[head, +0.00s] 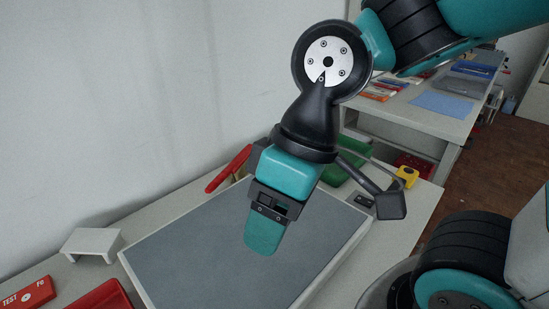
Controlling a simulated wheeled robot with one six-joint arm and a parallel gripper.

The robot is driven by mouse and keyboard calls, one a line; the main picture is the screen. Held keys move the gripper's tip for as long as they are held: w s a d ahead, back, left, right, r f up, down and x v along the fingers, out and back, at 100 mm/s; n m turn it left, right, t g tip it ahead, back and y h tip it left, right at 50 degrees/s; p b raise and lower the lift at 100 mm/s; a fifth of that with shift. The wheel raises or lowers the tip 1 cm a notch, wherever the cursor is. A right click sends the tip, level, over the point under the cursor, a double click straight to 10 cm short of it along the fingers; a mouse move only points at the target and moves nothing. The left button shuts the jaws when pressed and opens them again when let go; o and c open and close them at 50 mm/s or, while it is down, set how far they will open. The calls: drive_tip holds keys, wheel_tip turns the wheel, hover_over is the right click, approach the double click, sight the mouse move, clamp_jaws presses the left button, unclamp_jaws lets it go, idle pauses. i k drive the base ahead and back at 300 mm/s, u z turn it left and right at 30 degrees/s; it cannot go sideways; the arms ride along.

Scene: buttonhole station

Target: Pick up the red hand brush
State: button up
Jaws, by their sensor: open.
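A long red object (229,169), which looks like the red hand brush, lies behind the far edge of the grey-topped board, near the wall. Its right end is hidden behind my gripper, so its bristles cannot be made out clearly. My gripper (264,236) is open and points down over the grey board, in front and to the right of the red object in the picture. It appears apart from the red object. Only one teal finger shows clearly, and I see nothing held.
The grey board (190,255) with a pale rim fills the middle of the table. A white stand (92,241), a red tray (103,297) and a red box (28,294) are at left. A green object (341,170) and a yellow one (407,174) lie at right.

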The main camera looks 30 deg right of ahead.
sight(236, 166)
drive_tip(key=z, duration=0.15)
drive_tip(key=k, duration=0.5)
drive_tip(key=z, duration=1.2)
drive_tip(key=i, duration=0.65)
drive_tip(key=u, duration=2.35)
